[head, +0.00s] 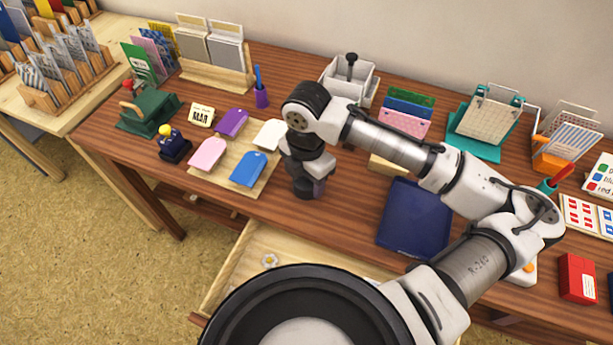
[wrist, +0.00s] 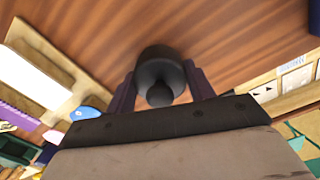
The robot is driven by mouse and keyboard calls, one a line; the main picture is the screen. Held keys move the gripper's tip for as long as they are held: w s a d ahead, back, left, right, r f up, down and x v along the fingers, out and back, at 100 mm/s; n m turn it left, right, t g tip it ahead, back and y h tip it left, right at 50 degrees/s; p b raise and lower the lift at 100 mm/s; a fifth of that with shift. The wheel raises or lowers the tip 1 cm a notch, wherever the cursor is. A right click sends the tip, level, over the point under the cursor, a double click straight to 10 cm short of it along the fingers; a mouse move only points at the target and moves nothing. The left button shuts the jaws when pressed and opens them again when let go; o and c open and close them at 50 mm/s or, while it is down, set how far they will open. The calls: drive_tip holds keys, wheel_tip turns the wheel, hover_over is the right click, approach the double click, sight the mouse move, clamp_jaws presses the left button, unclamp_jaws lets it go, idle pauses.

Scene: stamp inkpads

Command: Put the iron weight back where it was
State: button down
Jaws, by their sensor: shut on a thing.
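The iron weight (wrist: 160,72) is a dark grey cylinder with a round knob, seen between the two dark fingers of my gripper (wrist: 161,92) in the wrist view. My gripper is shut on it. In the head view my gripper (head: 312,187) points down over the brown table, just right of the wooden board with inkpads. There the weight (head: 302,191) shows only in part, low at the fingers. I cannot tell whether its base touches the table.
The wooden board (head: 222,182) holds purple, pink, blue and white pads. A dark blue pad (head: 413,218) lies to the right. A white caddy (head: 348,82) with a dark-handled stamp stands behind. An open drawer (head: 252,250) juts out in front.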

drive_tip(key=shift+f, duration=0.15)
drive_tip(key=c, duration=0.6)
unclamp_jaws()
drive_tip(key=shift+o, duration=0.2)
wheel_tip(320, 180, up, 12)
drive_tip(key=shift+r, duration=0.25)
